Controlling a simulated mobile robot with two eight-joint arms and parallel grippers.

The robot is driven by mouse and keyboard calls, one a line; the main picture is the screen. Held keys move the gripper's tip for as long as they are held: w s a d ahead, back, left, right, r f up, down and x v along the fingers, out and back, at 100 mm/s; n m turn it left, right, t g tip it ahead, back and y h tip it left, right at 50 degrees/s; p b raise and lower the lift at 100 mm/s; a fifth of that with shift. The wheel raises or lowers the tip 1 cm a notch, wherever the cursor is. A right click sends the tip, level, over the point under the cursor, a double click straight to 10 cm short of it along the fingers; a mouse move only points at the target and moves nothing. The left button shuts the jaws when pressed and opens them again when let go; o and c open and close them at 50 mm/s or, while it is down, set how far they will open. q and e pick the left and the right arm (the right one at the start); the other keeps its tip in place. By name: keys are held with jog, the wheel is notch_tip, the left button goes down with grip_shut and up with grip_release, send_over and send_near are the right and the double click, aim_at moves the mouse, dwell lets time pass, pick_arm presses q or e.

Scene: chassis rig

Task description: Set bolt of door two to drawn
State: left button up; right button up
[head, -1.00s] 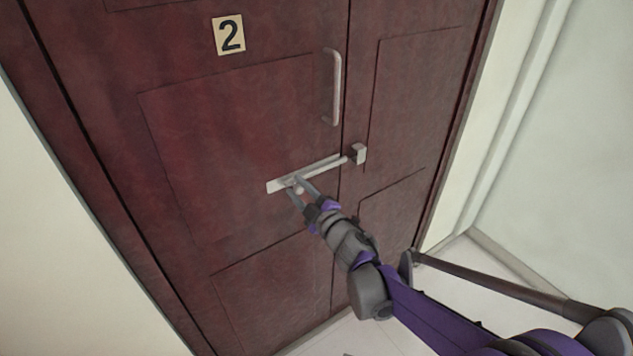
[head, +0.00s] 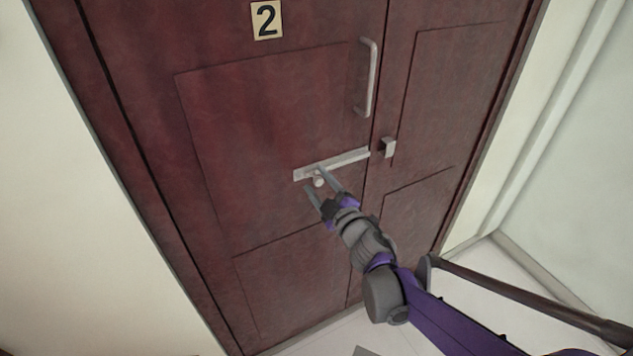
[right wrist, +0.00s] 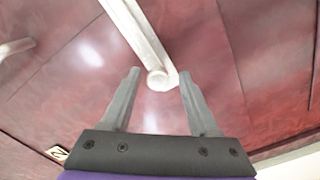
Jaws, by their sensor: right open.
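Door two (head: 250,130) is dark red-brown and stands shut, with a number 2 plate (head: 267,20) near its top. Its bolt (head: 340,162) is a pale metal bar on a plate, with a round knob (head: 319,181) near the left end. The bar's right end stops short of the keeper (head: 388,147), with a gap between. My right gripper (head: 316,179) is open at the knob. In the right wrist view the knob (right wrist: 158,80) lies between the spread fingertips (right wrist: 159,74), apart from both. My left gripper is not in view.
A vertical pull handle (head: 368,78) stands above the bolt, and shows at the left of the right wrist view (right wrist: 15,47). A narrower fixed panel (head: 440,110) is to the right. Pale walls flank the doorway, with pale floor below.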

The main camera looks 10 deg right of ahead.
jog(key=v, duration=1)
jog(key=shift+s, duration=0.15)
jog(key=shift+r, duration=0.1)
jog(key=s+d+m+g+h+p, duration=0.4)
jog(key=s+d+m+h, duration=0.3)
jog(key=d+m+h, duration=0.3)
jog(key=s+a+f+m+g+y+p, duration=0.1)
jog(key=s+a+f+m+g+y, duration=0.1)
jog(key=s, duration=0.5)
jog(key=s+a+f+m+g+y+p, duration=0.1)
jog(key=s+a+f+m+g, duration=0.1)
jog(key=s+f+g, duration=0.3)
jog(key=s, duration=0.3)
jog(key=shift+s+a+f+m+g+y+p, duration=0.15)
jog(key=shift+s+a+m+g+y+p, duration=0.15)
jog(key=shift+a+m+y+p, duration=0.1)
jog(key=shift+d, duration=0.1)
